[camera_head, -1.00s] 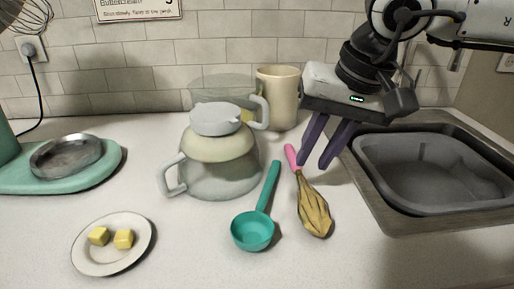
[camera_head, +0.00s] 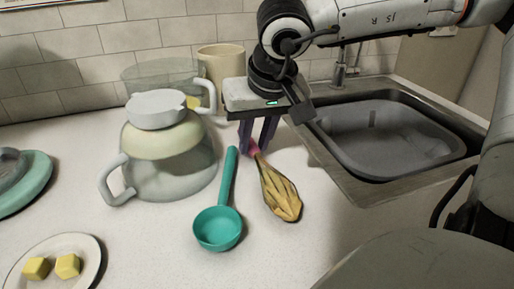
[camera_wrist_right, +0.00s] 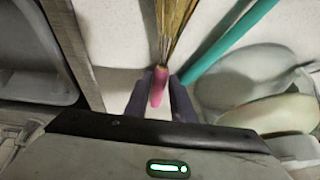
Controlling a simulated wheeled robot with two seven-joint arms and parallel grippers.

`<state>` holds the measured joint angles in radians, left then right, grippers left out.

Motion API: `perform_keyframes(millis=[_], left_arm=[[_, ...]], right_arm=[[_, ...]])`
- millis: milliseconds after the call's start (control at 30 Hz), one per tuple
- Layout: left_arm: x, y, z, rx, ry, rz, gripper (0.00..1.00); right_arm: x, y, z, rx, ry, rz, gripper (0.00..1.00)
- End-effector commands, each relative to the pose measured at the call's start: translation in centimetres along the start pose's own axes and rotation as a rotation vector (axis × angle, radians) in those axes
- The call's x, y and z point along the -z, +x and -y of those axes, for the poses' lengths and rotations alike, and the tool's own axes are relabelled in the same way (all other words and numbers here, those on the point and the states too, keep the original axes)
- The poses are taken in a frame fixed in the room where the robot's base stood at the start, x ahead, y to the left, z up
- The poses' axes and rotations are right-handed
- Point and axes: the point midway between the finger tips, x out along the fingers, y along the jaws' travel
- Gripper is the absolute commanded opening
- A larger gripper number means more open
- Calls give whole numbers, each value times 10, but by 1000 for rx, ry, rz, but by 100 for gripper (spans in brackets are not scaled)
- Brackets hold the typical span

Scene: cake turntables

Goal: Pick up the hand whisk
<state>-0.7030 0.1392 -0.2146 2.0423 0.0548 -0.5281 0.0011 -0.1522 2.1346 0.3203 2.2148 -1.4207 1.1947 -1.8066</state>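The hand whisk lies on the counter, its pink handle toward the wall and its tan wire head (camera_head: 280,194) toward me. My right gripper (camera_head: 255,150) is lowered over the pink handle, with its two dark purple fingers apart on either side of it. In the right wrist view the pink handle (camera_wrist_right: 158,86) sits between the fingertips (camera_wrist_right: 160,92), with little space on each side; contact is hard to judge. The whisk still rests on the counter. My left gripper is not in view.
A teal ladle (camera_head: 218,227) lies close left of the whisk. A glass pitcher with a grey lid (camera_head: 157,108) and a beige mug (camera_head: 221,63) stand behind. A sink with a grey basin (camera_head: 385,135) is right. A plate (camera_head: 92,250) with yellow cubes is front left.

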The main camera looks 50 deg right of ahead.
Motion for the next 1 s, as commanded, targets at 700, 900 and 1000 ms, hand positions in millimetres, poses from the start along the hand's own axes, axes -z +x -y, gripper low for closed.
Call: perform_keyframes(millis=[700, 900, 1000], left_arm=[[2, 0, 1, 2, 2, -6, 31], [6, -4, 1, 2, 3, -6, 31], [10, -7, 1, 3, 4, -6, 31]], right_arm=[[1, 5, 0, 2, 1, -1, 0], [9, -12, 1, 2, 3, -5, 0], [18, -33, 2, 3, 4, -7, 0]])
